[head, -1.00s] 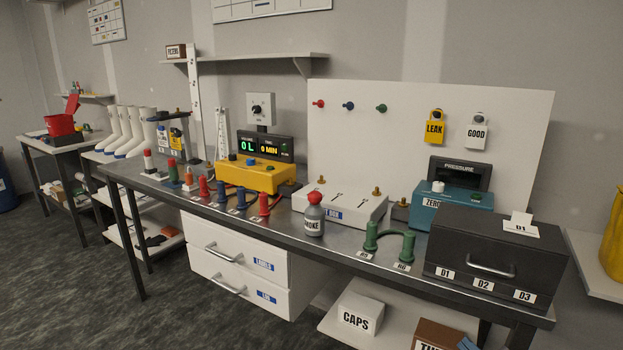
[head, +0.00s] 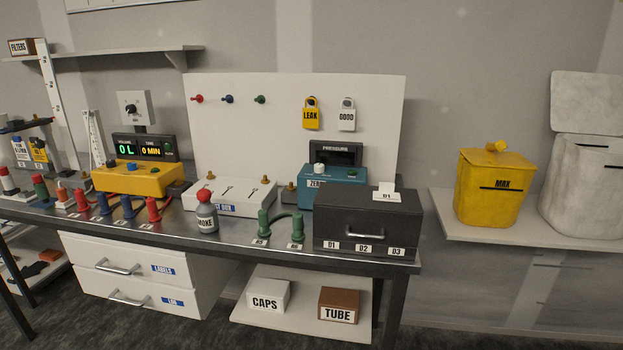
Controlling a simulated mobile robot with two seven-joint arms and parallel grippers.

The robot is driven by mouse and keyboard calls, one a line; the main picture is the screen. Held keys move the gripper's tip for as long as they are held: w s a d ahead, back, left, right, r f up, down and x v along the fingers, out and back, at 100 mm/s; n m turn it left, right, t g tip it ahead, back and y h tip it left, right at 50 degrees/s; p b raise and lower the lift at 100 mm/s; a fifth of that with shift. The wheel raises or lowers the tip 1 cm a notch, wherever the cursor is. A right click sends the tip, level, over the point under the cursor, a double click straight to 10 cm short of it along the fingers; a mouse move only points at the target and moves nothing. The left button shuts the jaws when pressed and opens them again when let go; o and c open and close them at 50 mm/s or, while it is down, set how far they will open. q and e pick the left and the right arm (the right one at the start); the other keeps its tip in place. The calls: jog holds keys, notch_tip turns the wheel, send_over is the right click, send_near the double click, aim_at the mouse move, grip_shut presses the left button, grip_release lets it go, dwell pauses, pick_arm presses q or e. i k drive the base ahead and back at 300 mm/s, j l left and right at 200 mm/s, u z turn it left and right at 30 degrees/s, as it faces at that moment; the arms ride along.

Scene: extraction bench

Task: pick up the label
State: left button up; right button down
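A small white label marked D1 (head: 385,194) sits on top of the dark box (head: 340,221) at the right end of the bench, with a white piece standing up behind its lettering. The box has a front handle and tags D1, D2 and D3. A white drawer with a blue LABELS tag (head: 163,269) is under the bench and looks shut; its contents are hidden. Neither of my grippers shows in the head view.
On the bench (head: 225,246) are a grey SMOKE bottle (head: 206,216), green posts (head: 264,224), a teal gauge box (head: 331,190) and a yellow unit (head: 138,178). A yellow MAX bin (head: 494,190) stands on a shelf to the right, with a gap between.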

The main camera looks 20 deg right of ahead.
aim_at(387, 193)
jog(key=i+l, duration=0.1)
jog(key=l, duration=0.8)
jog(key=i+l, duration=0.15)
jog(key=l, duration=0.8)
jog(key=i, duration=0.05)
